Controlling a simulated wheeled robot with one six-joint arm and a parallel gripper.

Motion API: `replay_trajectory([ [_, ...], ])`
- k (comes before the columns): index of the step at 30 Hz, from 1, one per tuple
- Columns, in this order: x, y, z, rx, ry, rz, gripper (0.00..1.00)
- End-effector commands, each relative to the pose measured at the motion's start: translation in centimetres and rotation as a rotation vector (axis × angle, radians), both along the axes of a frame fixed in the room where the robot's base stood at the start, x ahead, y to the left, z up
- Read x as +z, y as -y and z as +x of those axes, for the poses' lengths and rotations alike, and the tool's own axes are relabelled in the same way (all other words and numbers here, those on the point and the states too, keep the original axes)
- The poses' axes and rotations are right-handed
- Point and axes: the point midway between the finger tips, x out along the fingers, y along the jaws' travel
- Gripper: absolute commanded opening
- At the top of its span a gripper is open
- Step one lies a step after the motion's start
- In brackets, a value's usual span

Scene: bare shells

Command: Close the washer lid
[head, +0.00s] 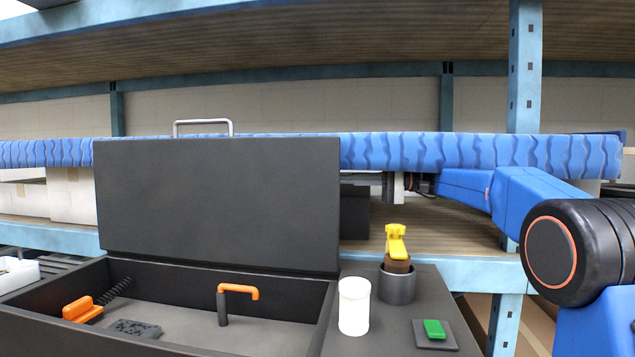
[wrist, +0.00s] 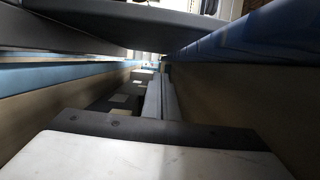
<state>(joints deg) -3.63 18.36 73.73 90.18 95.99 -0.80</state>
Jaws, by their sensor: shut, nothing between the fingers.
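The dark lid (head: 215,205) stands upright at the back edge of an open dark box, the washer (head: 325,325), in the head view. A silver handle (head: 203,123) shows above the lid's top edge. My arm comes in from the right and its end passes behind the lid, so my gripper is hidden in the head view. In the wrist view my gripper (wrist: 158,97) is shut and empty, pointing away from the camera. A dark slab overhead there may be the lid, but I cannot tell. Contact with the lid cannot be made out.
Inside the box are an orange-topped hook (head: 238,291), an orange block (head: 82,309) and a dark pad (head: 135,328). On the right ledge stand a white cup (head: 354,306), a grey cup (head: 397,286) holding a yellow-topped item, and a green block (head: 434,329). Shelving (head: 525,65) is behind.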

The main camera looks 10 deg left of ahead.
Motion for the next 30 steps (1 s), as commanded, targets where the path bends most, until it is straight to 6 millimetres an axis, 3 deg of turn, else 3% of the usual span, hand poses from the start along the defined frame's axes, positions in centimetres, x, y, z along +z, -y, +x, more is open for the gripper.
replay_trajectory([
  [5, 0.0, -2.1, -0.4, 0.002, 0.0, 0.0, 0.0],
  [18, 0.1, -9.7, -1.7, 0.002, 0.0, -0.001, 0.0],
  [24, 0.2, -9.7, -4.2, -0.001, 0.0, -0.001, 0.0],
  [30, 0.2, -9.8, -5.4, -0.001, 0.0, -0.001, 0.0],
])
